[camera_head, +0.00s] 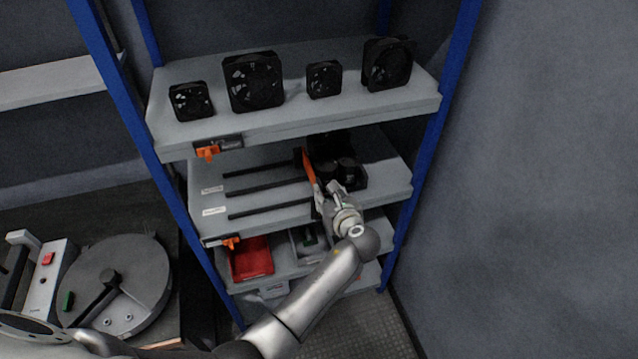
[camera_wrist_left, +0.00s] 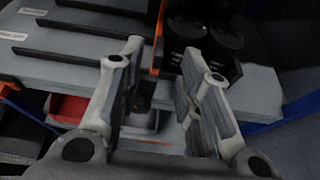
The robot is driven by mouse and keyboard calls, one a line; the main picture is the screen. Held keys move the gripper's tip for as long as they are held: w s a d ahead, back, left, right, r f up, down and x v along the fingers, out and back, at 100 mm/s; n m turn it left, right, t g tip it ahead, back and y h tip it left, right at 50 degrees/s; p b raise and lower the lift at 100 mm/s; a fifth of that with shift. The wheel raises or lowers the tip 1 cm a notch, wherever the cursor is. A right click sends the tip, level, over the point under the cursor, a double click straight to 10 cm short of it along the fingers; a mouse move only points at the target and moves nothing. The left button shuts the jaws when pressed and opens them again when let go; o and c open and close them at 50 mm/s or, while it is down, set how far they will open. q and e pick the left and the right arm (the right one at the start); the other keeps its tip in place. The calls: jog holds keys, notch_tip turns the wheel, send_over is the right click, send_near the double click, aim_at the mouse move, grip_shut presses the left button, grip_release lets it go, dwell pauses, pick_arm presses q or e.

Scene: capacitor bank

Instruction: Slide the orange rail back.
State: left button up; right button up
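The orange rail (camera_head: 309,170) stands on the middle shelf, at the left side of a group of black cylinders (camera_head: 347,168). In the left wrist view the orange rail (camera_wrist_left: 159,38) runs away from me, and the black cylinders (camera_wrist_left: 222,38) are to its right. My left gripper (camera_head: 325,192) is at the front of the middle shelf, by the near end of the rail. In the wrist view the left gripper (camera_wrist_left: 162,50) is open, with the rail showing between its fingertips. I cannot tell whether a finger touches it. My right gripper is not in view.
The top shelf (camera_head: 300,115) above holds several black fans. Dark strips (camera_head: 265,187) lie on the middle shelf left of the rail. A red bin (camera_head: 251,262) is below. Blue posts (camera_head: 425,150) flank the shelves. A round device (camera_head: 125,285) stands at left.

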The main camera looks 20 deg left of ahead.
aim_at(320, 182)
pick_arm(q)
jog(key=b+x, duration=0.6)
jog(key=x, duration=0.1)
jog(key=shift+s+f, duration=0.1)
jog(key=shift+f, duration=0.2)
jog(key=shift+b+x, duration=0.8)
jog(key=shift+x, duration=0.1)
jog(key=shift+r, duration=0.2)
jog(key=shift+c, duration=0.2)
grip_shut()
